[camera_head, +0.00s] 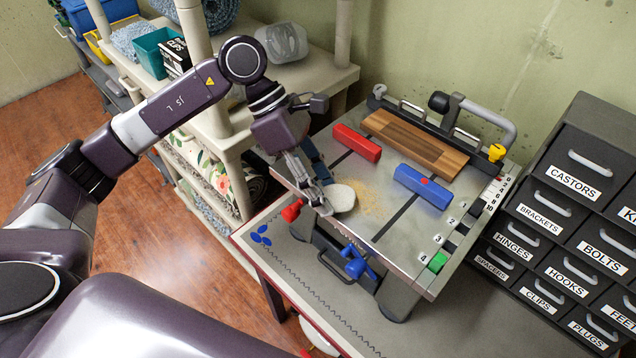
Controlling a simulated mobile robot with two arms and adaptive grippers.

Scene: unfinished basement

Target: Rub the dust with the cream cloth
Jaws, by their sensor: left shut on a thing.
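The cream cloth (341,198) is a small pale pad held at the fingertips of my left gripper (322,204). The left gripper is shut on it, low over the left front part of the grey metal work surface (405,232). The dust (371,199) is a tan, grainy patch on that surface, just right of the cloth and spreading up behind it. The cloth's right edge is at the dust's left edge; I cannot tell if it presses on the surface. My right gripper is not in view.
A red block (357,143), a blue block (423,186) and a striped wooden board (416,141) lie behind and right of the dust. A grey handle (487,118) rises at the back. Labelled drawers (570,215) stand right. Beige shelves (305,76) stand back left.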

